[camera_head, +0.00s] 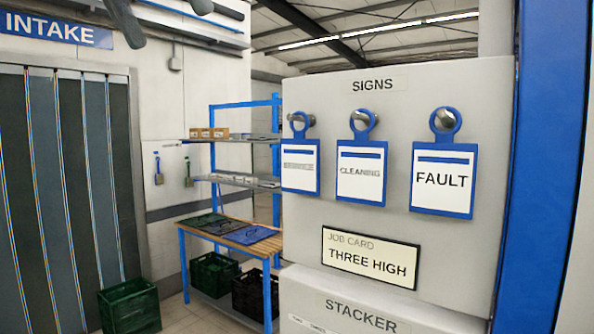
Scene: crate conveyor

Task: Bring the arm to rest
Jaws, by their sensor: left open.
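My left gripper (167,22) shows only in part at the top left edge of the head view. Its two dark fingers are apart with nothing between them, in front of the wall near the INTAKE sign (58,29). Most of the left arm is out of the picture. My right gripper is not in view.
A grey panel (320,212) on the right bears three hanging signs: one hard to read, CLEANING (361,173) and FAULT (442,180). A job card (370,257) reads THREE HIGH. Behind stand a blue-framed shelf bench (276,170), dark crates (130,306) and a strip curtain (65,190).

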